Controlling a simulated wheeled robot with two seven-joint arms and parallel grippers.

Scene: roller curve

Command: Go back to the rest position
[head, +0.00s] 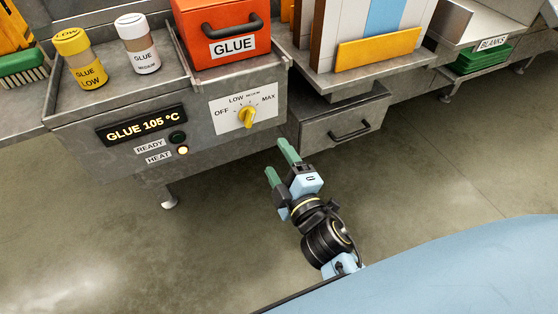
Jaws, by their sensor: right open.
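My right gripper (281,164) is open and empty, with its two green fingers apart. It hangs over the floor in front of the grey metal workbench, apart from the drawer and the glue station. My left gripper is not in view. The glue station's front panel has a yellow knob (248,117) with its scale, a display (142,126) reading GLUE 105 °C, and READY and HEAT lamps. The HEAT lamp (183,150) is lit, and the READY lamp (178,136) looks dark.
A red GLUE box (209,22), a yellow GLUE LOW jar (88,72) and a white-capped glue jar (144,58) stand on the bench. A closed drawer (325,128) is beyond my right gripper. Green blanks (482,59) lie at upper right. The floor (110,230) at left is clear.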

